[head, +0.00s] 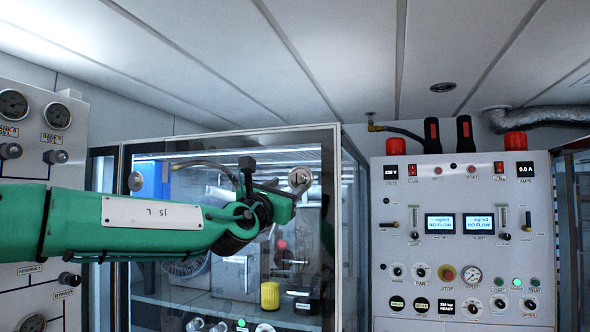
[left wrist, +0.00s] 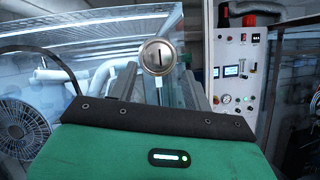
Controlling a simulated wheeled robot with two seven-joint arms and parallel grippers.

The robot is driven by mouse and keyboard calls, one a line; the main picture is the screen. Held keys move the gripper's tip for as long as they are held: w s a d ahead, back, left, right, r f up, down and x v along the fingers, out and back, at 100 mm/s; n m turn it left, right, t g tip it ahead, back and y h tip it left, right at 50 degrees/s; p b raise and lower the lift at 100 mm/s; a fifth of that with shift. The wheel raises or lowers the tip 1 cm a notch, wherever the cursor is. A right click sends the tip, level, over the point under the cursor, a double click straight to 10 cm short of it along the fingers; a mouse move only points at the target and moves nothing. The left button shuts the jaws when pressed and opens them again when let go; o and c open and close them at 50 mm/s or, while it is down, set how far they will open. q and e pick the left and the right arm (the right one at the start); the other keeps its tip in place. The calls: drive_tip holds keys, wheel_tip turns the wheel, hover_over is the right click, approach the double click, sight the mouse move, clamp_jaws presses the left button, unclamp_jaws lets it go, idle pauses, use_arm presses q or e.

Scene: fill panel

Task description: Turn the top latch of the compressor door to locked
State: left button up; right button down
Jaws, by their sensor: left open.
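The compressor door (head: 225,145) is a glass-fronted panel in a dark frame. The top latch (head: 299,177) is a round silver disc near its upper right corner. In the left wrist view the latch (left wrist: 157,57) faces me, with a short dark slot standing upright in its middle. My left gripper (head: 288,196), at the end of the green arm, is just at the latch, partly overlapping it. In the left wrist view its open grey fingers (left wrist: 159,84) lie either side below the latch, with nothing between them. Contact cannot be told. My right gripper is not in view.
A control panel (head: 460,180) with displays, gauges and red lamps stands to the right. A gauge panel (head: 30,120) stands at the left. Behind the glass are a yellow canister (head: 270,296) and a fan.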

sight(296, 179)
use_arm(q)
drive_tip(key=p+x, duration=0.2)
drive_tip(key=x, duration=0.2)
drive_tip(key=shift+a+r, duration=0.1)
drive_tip(key=shift+r, duration=0.05)
drive_tip(key=shift+w+d+r+p, duration=0.1)
drive_tip(key=shift+w+d+p, duration=0.3)
drive_tip(key=shift+w, duration=0.15)
drive_tip(key=shift+a, duration=0.1)
drive_tip(key=c, duration=1)
drive_tip(key=shift+o, duration=0.2)
